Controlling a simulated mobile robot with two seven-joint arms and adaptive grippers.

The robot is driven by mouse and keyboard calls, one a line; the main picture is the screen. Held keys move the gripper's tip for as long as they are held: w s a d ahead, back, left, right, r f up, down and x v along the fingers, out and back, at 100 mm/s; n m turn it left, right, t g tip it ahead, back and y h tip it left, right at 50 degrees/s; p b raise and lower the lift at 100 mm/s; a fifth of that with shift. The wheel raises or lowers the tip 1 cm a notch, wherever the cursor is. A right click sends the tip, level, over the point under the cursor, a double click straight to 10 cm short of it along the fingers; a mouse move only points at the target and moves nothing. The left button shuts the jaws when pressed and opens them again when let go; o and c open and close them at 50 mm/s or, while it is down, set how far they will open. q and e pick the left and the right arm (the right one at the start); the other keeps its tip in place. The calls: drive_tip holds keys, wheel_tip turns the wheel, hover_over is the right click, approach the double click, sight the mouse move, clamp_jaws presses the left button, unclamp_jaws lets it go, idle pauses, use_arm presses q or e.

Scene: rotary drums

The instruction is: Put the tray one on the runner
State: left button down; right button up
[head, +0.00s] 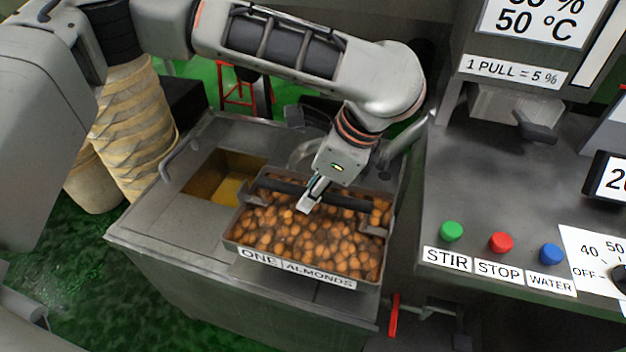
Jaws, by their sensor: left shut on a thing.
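The tray one (236,247) is a grey tray full of brown almonds, labelled "ONE ALMONDS" on its front, in the middle of the head view. A dark bar runs across its back part. My left gripper (309,203) reaches down over the tray and is shut on the bar. The tray is over the right part of a steel counter; I cannot tell whether it rests there or hangs just above. My right gripper is not in view. I cannot make out the runner for certain.
An open basin with yellowish contents (208,187) lies left of the tray. A control panel with green (451,231), red (501,242) and blue (551,253) buttons stands to the right. Stacked baskets (133,130) stand at the left. A red lever (394,315) is below the counter's right end.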

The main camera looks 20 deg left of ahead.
sight(316, 227)
use_arm(q)
wheel_tip(316, 227, down, 5)
drive_tip(key=shift+f+b, duration=0.15)
drive_tip(key=shift+b, duration=0.65)
drive_tip(key=shift+f, duration=0.55)
wheel_tip(316, 227, down, 5)
drive_tip(key=shift+f+b, duration=0.15)
drive_tip(key=shift+b, duration=1.1)
drive_tip(key=shift+f, duration=0.25)
drive_tip(key=shift+r, duration=0.15)
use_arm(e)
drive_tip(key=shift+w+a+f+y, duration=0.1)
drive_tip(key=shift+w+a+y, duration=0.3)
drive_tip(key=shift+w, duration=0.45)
use_arm(q)
drive_tip(key=c, duration=2.1)
unclamp_jaws()
drive_tip(key=shift+o, duration=0.7)
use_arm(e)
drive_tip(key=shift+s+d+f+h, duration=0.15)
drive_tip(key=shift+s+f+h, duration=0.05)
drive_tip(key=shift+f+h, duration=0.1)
